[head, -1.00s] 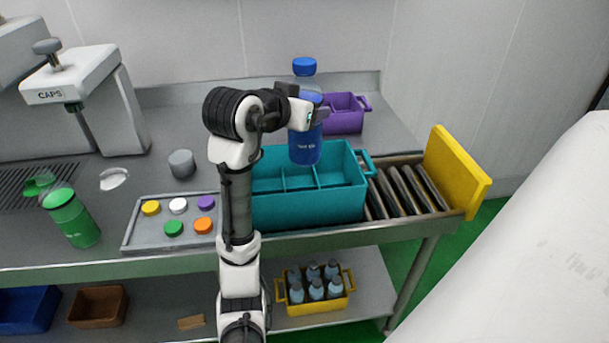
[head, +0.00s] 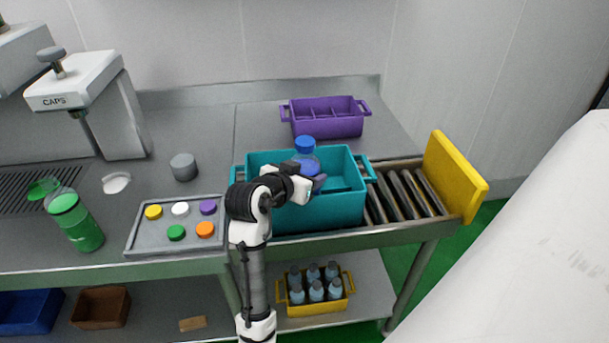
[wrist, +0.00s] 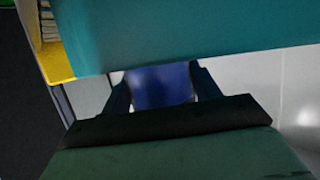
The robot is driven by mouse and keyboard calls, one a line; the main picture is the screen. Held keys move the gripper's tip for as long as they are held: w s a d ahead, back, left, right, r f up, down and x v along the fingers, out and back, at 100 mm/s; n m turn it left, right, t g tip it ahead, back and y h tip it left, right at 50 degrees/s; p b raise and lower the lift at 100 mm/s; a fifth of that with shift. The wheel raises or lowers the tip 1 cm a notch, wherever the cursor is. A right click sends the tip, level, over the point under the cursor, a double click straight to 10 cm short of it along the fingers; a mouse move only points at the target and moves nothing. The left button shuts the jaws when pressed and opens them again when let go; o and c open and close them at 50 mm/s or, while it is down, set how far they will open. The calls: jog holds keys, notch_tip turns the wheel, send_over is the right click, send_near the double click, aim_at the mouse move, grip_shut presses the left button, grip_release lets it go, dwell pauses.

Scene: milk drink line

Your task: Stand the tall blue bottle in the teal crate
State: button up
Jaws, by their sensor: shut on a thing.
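The tall blue bottle (head: 305,150) is upright at the teal crate (head: 345,208) in the head view, its blue cap above the rim and its lower part hidden by the crate and my gripper. My gripper (head: 316,184) is shut on the bottle, just at the crate's rim. In the wrist view the blue bottle (wrist: 163,85) shows between the fingers of my gripper (wrist: 163,92), with a teal crate wall (wrist: 190,30) across the top. Whether the bottle's base touches the crate floor cannot be seen.
A purple crate (head: 325,126) stands behind the teal one. A roller conveyor (head: 405,190) with a yellow end plate (head: 455,180) lies to the right. A grey tray (head: 150,240) of coloured caps and a green bottle (head: 80,225) are to the left. A yellow crate (head: 318,308) is below.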

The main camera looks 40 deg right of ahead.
jog(key=shift+f, duration=0.45)
jog(key=o, duration=1.4)
jog(key=shift+f, duration=0.1)
jog(key=b+v, duration=0.2)
jog(key=v, duration=1)
